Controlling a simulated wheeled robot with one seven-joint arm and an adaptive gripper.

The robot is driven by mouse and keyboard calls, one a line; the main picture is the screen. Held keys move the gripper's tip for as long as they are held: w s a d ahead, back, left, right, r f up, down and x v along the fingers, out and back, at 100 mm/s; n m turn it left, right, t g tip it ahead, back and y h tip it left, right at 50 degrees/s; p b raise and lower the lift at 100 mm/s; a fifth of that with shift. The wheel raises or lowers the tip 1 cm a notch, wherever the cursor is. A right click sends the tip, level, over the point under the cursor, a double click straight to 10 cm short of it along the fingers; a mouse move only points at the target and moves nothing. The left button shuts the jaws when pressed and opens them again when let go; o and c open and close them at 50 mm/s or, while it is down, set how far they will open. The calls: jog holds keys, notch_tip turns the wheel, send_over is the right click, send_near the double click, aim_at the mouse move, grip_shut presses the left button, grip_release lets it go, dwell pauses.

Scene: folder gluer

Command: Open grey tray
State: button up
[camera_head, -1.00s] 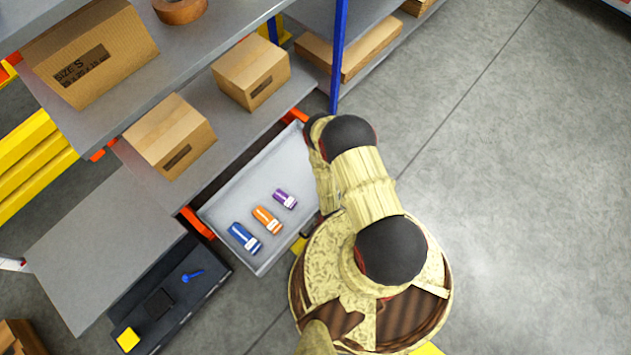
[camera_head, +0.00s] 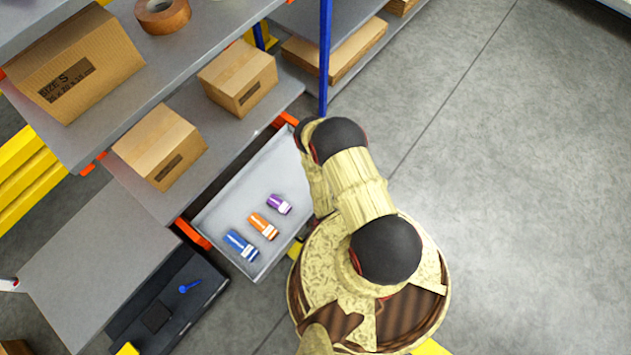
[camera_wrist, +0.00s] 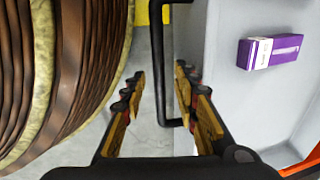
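The grey tray (camera_head: 222,216) is pulled out of the rack below the lowest shelf and holds a blue, an orange and a purple item. In the wrist view its inside (camera_wrist: 225,95) fills the right side, with the purple box (camera_wrist: 270,51) in it. A black bar handle (camera_wrist: 158,60) stands along the tray's outer side. My gripper (camera_wrist: 160,98) is open. Its fingers lie either side of the handle's lower end, the right finger nearer to it. I cannot tell whether they touch. In the head view my arm hides the gripper and the tray's right part.
Cardboard boxes (camera_head: 160,146) stand on the shelf above the tray. A blue post (camera_head: 325,60) rises near its far end. A black panel (camera_head: 170,305) with a blue item lies at lower left. The floor (camera_head: 520,170) at right is clear.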

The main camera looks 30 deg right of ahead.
jog(key=shift+r, duration=0.1)
notch_tip(320, 180, up, 12)
jog(key=s, duration=0.2)
jog(key=shift+d+f, duration=0.2)
jog(key=shift+d, duration=0.1)
jog(key=shift+s, duration=0.1)
dwell(0.4)
